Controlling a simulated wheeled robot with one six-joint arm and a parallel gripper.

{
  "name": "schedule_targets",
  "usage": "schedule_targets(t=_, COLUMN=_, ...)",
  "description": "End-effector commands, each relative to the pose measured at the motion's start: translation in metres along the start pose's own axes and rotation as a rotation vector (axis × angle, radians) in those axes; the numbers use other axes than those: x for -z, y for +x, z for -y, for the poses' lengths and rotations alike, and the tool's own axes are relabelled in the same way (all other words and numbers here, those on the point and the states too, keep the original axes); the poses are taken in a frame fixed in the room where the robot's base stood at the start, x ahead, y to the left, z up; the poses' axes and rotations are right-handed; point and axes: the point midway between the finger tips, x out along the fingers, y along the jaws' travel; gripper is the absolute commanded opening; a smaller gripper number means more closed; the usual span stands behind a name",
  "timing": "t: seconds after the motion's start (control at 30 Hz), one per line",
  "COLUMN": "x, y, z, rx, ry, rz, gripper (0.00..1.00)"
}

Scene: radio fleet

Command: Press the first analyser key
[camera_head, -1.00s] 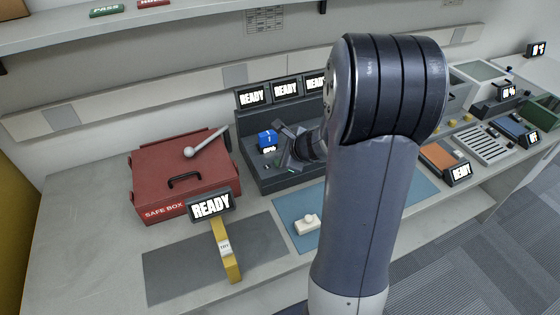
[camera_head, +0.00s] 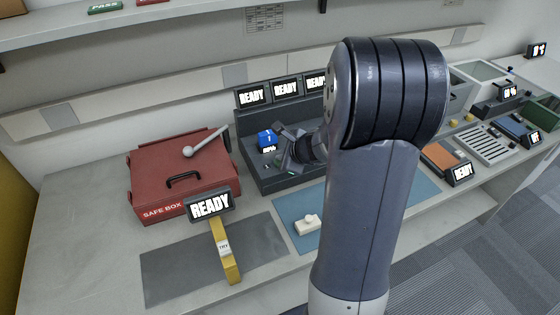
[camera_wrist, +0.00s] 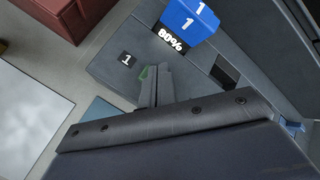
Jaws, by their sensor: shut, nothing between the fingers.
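The analyser (camera_head: 246,133) is a dark grey unit against the back wall, with READY screens along its top. A blue block marked 1 (camera_head: 267,137) sits in it, above a small 80% display; the block also shows in the wrist view (camera_wrist: 188,18). In the head view my gripper (camera_head: 286,160) is small and dark.
A red safe box (camera_head: 165,165) with a lever stands left of the analyser. A yellow strip (camera_head: 226,262) lies on a grey mat (camera_head: 180,275) in front. A white button block (camera_head: 307,225) sits on a blue mat (camera_head: 290,207). My arm hides the bench's middle.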

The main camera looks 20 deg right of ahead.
Motion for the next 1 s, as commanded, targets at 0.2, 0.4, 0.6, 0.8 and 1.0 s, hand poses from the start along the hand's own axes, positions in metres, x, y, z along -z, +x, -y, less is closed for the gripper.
schedule_targets(t=0.2, x=0.0015, y=0.0021, z=-0.0015, rx=0.0, ry=0.0, rz=0.0, gripper=0.0)
schedule_targets(t=0.4, x=0.0026, y=0.0036, z=-0.0026, rx=0.0, ry=0.0, rz=0.0, gripper=0.0)
schedule_targets(t=0.6, x=0.0025, y=0.0034, z=-0.0025, rx=0.0, ry=0.0, rz=0.0, gripper=0.0)
schedule_targets(t=0.8, x=0.0014, y=0.0018, z=-0.0014, rx=0.0, ry=0.0, rz=0.0, gripper=0.0)
schedule_targets(t=1.0, x=-0.0043, y=-0.006, z=0.0044, rx=0.0, ry=0.0, rz=0.0, gripper=0.0)
